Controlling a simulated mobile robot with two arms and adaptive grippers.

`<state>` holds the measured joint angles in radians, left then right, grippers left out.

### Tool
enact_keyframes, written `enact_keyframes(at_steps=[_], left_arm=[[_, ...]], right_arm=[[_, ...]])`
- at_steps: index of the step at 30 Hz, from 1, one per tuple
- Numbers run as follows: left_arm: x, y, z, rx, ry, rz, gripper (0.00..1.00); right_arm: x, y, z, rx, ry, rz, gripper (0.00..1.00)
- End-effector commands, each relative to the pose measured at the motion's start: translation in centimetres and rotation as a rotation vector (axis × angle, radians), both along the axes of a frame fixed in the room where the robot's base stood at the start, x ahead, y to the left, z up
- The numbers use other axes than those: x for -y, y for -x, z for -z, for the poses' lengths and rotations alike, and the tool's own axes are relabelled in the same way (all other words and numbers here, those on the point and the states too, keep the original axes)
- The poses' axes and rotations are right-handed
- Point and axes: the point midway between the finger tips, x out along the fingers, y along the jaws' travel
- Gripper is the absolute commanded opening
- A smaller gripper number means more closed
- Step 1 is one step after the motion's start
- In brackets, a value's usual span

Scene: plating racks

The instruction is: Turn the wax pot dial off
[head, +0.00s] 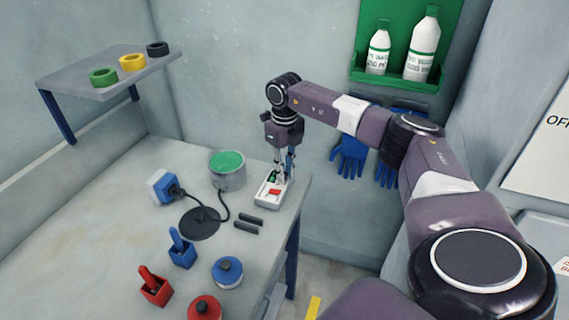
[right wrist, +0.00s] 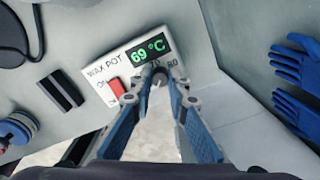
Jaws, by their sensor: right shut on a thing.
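The wax pot control box (head: 268,201) is a white unit near the table's right edge in the head view. In the right wrist view its panel (right wrist: 95,72) reads "WAX POT", with a green display (right wrist: 150,48) showing 69 °C and a red switch (right wrist: 117,87). The grey dial (right wrist: 158,78) has marks 70 and 80 beside it. My right gripper (right wrist: 160,88) points down at the panel, its fingertips shut on the dial and partly covering it. The wax pot (head: 228,170), grey with green contents, stands behind the box. My left gripper is not in view.
A blue plug-like block (head: 163,187) and a dark disc (head: 200,223) lie left of the box. Two dark bars (head: 248,222) lie in front of it. Blue and red holders and round pots stand at the front. Blue gloves (head: 349,155) hang on the wall.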

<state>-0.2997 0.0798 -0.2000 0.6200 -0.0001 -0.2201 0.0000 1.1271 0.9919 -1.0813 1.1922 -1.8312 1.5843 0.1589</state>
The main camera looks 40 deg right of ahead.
Motion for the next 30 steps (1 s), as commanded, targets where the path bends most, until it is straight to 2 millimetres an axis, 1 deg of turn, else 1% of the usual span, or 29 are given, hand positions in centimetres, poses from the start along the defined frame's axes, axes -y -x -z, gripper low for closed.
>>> enact_keyframes(at_steps=[9,18,24,30], left_arm=[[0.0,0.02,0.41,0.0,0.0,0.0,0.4],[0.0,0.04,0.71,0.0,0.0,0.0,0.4],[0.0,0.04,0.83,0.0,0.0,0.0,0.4],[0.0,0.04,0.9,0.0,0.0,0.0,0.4]], right_arm=[[0.14,-0.15,-0.14,0.005,0.001,-0.297,0.0],[0.22,-0.18,-0.16,0.005,0.002,-0.55,0.0],[0.26,-0.19,-0.17,0.006,0.002,-0.669,0.0],[0.28,-0.18,-0.18,0.006,0.002,-0.74,0.0]])
